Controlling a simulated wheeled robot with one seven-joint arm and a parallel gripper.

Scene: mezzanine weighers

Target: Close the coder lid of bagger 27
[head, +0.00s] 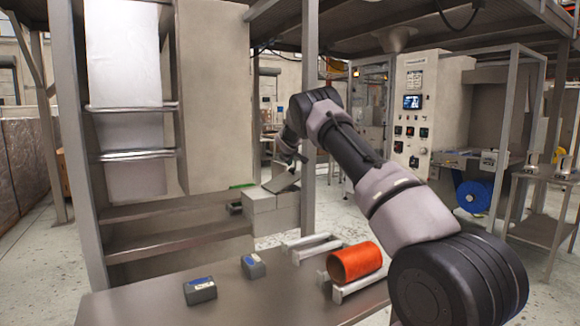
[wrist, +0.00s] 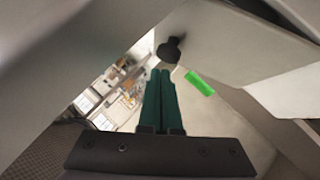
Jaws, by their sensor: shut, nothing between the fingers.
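A grey box-shaped unit (head: 270,212), which looks like the coder, sits on the frame of the bagger at the centre of the head view. A flat grey plate (head: 284,181), apparently its lid, stands tilted up above it. My gripper (wrist: 160,72) is shut and empty, its two green fingers side by side. In the wrist view the fingertips are just below a black knob (wrist: 170,50) on a pale panel (wrist: 230,45); I cannot tell whether they touch. In the head view the fingertips are not clear behind my arm.
A bright green piece (wrist: 200,83) is right of the fingertips. An upright post (head: 310,120) stands close to my wrist. A control cabinet (head: 425,110) is at right.

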